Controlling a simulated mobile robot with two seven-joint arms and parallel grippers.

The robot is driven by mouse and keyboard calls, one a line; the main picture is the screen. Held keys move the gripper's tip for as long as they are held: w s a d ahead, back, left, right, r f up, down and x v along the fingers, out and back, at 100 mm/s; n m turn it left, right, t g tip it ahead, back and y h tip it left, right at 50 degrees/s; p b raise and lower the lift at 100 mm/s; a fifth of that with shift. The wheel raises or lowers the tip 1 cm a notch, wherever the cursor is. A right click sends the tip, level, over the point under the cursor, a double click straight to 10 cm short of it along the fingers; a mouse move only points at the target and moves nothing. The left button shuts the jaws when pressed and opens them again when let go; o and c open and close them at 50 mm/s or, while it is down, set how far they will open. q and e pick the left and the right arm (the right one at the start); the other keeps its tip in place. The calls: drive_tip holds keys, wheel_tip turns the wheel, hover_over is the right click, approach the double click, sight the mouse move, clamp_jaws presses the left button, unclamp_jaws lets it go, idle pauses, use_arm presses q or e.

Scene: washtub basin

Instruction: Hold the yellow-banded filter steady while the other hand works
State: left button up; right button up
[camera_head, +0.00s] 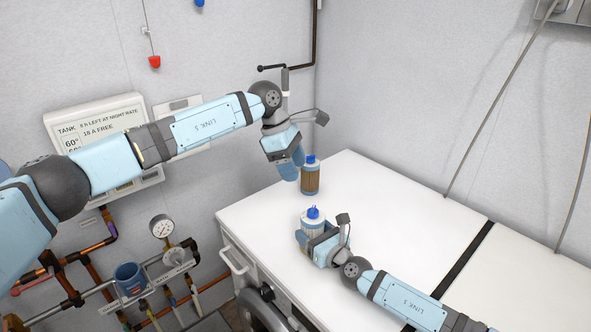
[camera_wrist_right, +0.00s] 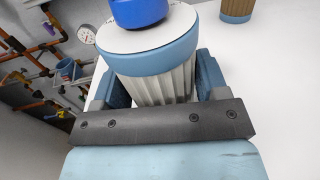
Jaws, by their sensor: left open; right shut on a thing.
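A filter (camera_head: 313,222) with a pale pleated body, a blue top and a light blue band stands upright near the white top's left edge. My right gripper (camera_head: 318,243) is shut on it; in the right wrist view the fingers clasp both sides of the pleated body (camera_wrist_right: 155,88), below the band. A second filter (camera_head: 311,179), brown-bodied with a blue cap, stands upright behind it; its lower part shows in the right wrist view (camera_wrist_right: 237,12). My left gripper (camera_head: 290,172) is open, pointing down just left of the brown filter. I can make out no yellow band on either filter.
The white top (camera_head: 390,205) is clear to the right of the filters, with a black strip (camera_head: 462,262) across it. Pipes, a gauge (camera_head: 161,227) and a blue cup (camera_head: 130,277) are on the left. A dark pipe (camera_head: 314,40) runs down the corner.

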drive_tip(key=o, duration=1.2)
drive_tip(key=shift+o, duration=0.2)
